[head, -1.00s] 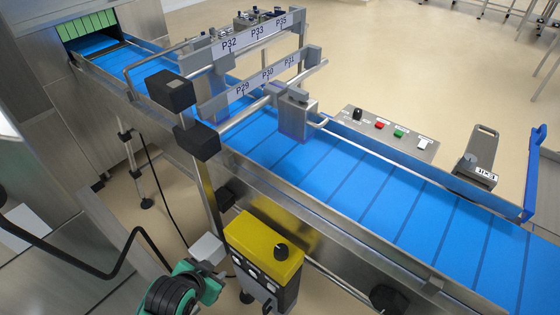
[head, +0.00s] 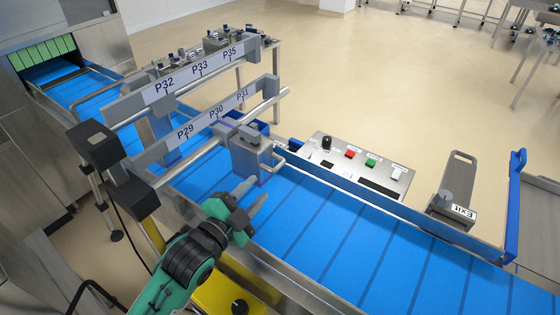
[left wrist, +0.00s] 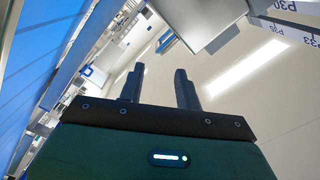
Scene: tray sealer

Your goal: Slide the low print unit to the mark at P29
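The low print unit (head: 250,152), a grey block with a handle loop on its right, hangs from the lower rail over the blue belt. It is to the right of the P29 mark (head: 185,132), nearer the P30 label (head: 216,111). My left gripper (head: 263,188), dark with green parts, is just in front of and below the unit, over the belt. Its two fingers are apart with nothing between them; this also shows in the left wrist view (left wrist: 159,78). A grey box, likely the unit, shows at the top there (left wrist: 200,22). My right gripper is out of view.
An upper rail (head: 195,72) carries P32, P33 and P35. Black end blocks (head: 96,145) stand at the rails' near left end. A control panel (head: 360,162) and blue guide (head: 400,215) line the far belt side. A yellow box (head: 225,295) is below.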

